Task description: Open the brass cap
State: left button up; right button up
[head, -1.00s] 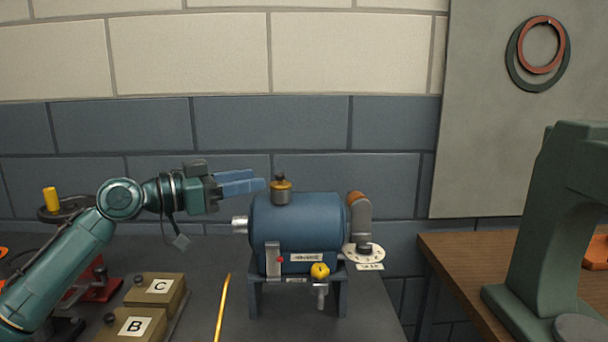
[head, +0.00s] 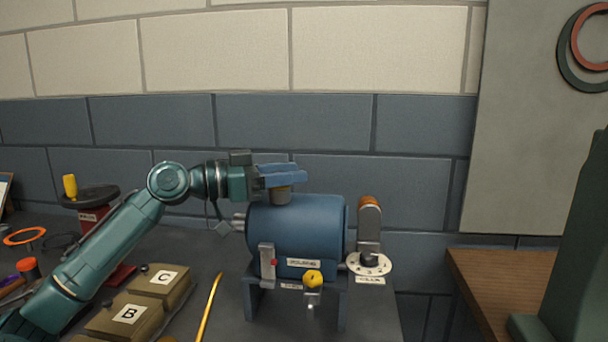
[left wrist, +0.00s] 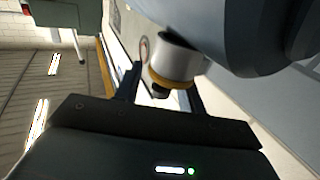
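The brass cap (left wrist: 178,83), a gold ring with a small dark knob, sits on the light metal neck (left wrist: 174,57) of the blue casing (head: 297,225). My left gripper (head: 302,174) reaches in from the left at the height of the cap, and its blue fingers hide the cap in the head view. In the left wrist view the two dark fingers stand on either side of the cap, with a gap showing on one side. The fingers look open around it; contact on the other side is unclear. My right gripper is out of view.
The casing has a yellow knob (head: 313,279), a lever (head: 267,262) and a white dial (head: 369,263). Boxes marked B (head: 125,316) and C (head: 163,281) and a yellow rod (head: 209,308) lie left. A wooden table (head: 500,285) stands right.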

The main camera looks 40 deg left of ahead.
pick_arm(q)
jog(key=shift+w+d, duration=0.15)
jog(key=shift+w, duration=0.15)
jog(key=shift+c, duration=0.2)
grip_shut()
